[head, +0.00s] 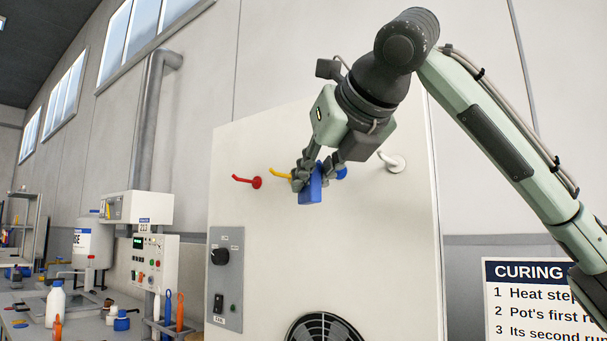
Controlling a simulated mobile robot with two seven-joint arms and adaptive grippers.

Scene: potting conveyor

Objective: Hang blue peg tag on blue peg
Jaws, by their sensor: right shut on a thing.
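My right gripper (307,172) is shut on a blue tag (312,190) and holds it up in front of the pale cabinet panel. A blue peg (341,174) shows just to the right of the tag, mostly hidden behind the gripper and tag. Whether the tag touches the peg or is around it, I cannot tell. A yellow peg (277,199) sticks out just left of the gripper, its base hidden. A red peg (247,181) is further left and a white peg (392,162) is to the right; both are bare. My left gripper is not in view.
The cabinet panel (260,150) carries a control plate (225,279) with a knob at lower left and a fan grille (325,328) at the bottom. A curing sign (543,300) is at lower right.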

